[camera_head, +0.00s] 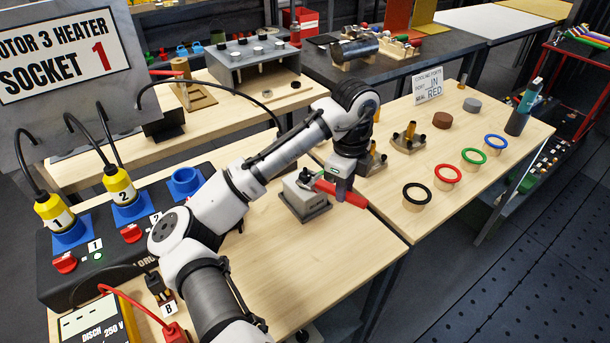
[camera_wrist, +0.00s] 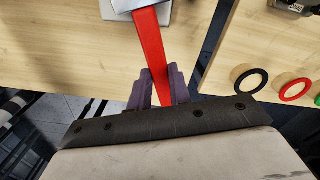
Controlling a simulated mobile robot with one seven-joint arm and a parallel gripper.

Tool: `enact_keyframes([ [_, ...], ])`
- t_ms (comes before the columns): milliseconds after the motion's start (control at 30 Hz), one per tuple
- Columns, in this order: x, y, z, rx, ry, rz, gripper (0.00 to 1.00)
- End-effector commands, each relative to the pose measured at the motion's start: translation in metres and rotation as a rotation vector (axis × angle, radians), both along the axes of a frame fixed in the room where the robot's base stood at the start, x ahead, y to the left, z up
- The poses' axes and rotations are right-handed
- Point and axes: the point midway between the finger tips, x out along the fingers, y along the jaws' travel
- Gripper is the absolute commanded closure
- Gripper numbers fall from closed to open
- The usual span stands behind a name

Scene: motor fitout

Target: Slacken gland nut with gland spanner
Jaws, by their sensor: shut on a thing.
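My gripper (camera_wrist: 160,88) is shut on the red handle of the gland spanner (camera_wrist: 148,45). In the head view the red spanner (camera_head: 340,192) runs from the jaws toward a small grey box (camera_head: 303,193) on the wooden table. The spanner's far end lies at the upper part of that box, which has a green mark on it. The gland nut is not clearly visible, and I cannot tell whether the spanner is seated on it. In the wrist view the far end of the handle meets a light grey part at the top edge.
A black socket unit (camera_head: 100,262) with yellow plugs is on the left. The table front near the grey box is clear.

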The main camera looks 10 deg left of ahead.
Motion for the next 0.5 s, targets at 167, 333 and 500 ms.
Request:
enact_keyframes([
  [167, 0.003, -0.0012, 0.0005, -0.001, 0.0, 0.033, 1.0],
  [333, 0.0029, -0.0012, 0.0003, 0.0, 0.0, 0.032, 1.0],
  [500, 0.0043, -0.0019, 0.0011, -0.001, 0.0, 0.045, 1.0],
])
